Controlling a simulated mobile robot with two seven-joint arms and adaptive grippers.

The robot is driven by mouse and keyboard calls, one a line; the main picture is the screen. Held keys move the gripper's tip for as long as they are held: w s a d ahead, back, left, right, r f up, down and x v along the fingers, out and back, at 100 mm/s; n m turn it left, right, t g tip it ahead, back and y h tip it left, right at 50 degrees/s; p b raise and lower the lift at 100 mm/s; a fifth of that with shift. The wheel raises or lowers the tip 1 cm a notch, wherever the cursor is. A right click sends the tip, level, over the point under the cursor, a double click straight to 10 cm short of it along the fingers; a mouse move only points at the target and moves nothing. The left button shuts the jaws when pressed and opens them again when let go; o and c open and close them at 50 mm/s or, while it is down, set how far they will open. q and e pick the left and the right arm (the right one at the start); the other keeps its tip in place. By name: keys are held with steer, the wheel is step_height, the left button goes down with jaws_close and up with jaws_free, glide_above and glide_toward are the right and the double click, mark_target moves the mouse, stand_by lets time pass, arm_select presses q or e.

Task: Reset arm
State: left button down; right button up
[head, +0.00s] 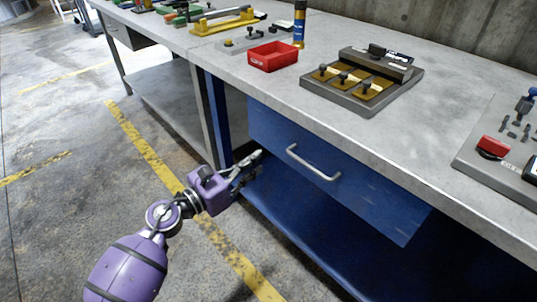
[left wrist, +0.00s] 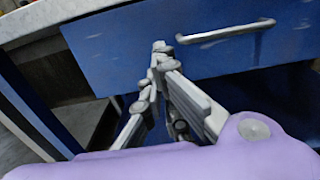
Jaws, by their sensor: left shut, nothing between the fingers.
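My left arm is purple and reaches in from the lower left in the head view. My left gripper (head: 252,160) is shut and empty, in front of the left end of the blue drawer (head: 345,183) under the workbench. In the left wrist view the gripper's fingertips (left wrist: 160,47) meet in front of the drawer front (left wrist: 120,45). The metal drawer handle (head: 312,163) is to the right of the gripper, apart from it; it also shows in the left wrist view (left wrist: 225,33). The drawer looks closed. My right gripper is not in view.
The grey workbench top (head: 240,80) holds a red bin (head: 273,56), a dark fixture with brass-coloured plates (head: 362,80) and a blue-and-yellow canister (head: 299,24). A blue lower shelf (head: 300,235) lies below the drawer. The concrete floor (head: 70,110) at left is clear.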

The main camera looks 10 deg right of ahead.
arm_select(q)
steer(key=v, duration=0.4)
steer(key=shift+s+a, duration=0.15)
steer(key=shift+a, duration=0.15)
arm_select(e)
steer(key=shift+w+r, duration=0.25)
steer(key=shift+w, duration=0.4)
